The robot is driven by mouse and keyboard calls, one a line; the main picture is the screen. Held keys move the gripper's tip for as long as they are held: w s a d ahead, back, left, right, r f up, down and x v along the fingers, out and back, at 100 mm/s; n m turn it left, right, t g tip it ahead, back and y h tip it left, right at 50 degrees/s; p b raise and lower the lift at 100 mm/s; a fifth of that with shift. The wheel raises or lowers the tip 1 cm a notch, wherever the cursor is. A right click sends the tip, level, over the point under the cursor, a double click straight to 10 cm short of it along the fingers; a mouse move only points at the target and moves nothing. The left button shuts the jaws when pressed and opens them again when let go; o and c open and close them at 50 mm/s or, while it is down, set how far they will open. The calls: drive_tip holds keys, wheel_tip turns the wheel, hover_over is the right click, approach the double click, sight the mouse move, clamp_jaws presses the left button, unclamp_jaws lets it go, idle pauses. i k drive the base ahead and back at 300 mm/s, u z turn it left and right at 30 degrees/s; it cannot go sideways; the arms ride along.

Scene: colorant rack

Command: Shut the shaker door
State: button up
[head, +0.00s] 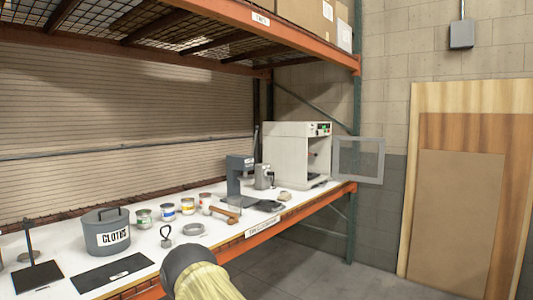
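The shaker (289,152) is a white box-shaped machine at the far right end of the white bench, with a dark control strip and a small green display at its top. Its door (358,160) is a grey frame with a see-through pane. The door stands swung open to the right, reaching out past the bench end, and the shaker's front opening shows. The inside is only partly visible. A dark and yellow part of my arm shows at the bottom middle, well short of the shaker. My gripper is not in view.
A lidded grey bin (106,238), several small cans, a wooden mallet (225,213), a grey stand (238,177) and a metal jug (263,178) are on the bench. An orange beam edges the bench. Wooden boards (470,190) lean at right. The floor before the bench is clear.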

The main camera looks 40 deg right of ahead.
sight(336, 139)
drive_tip(key=u, duration=0.15)
drive_tip(key=i, duration=1.1)
drive_tip(key=z, duration=1)
drive_tip(key=i, duration=0.9)
drive_tip(key=z, duration=1)
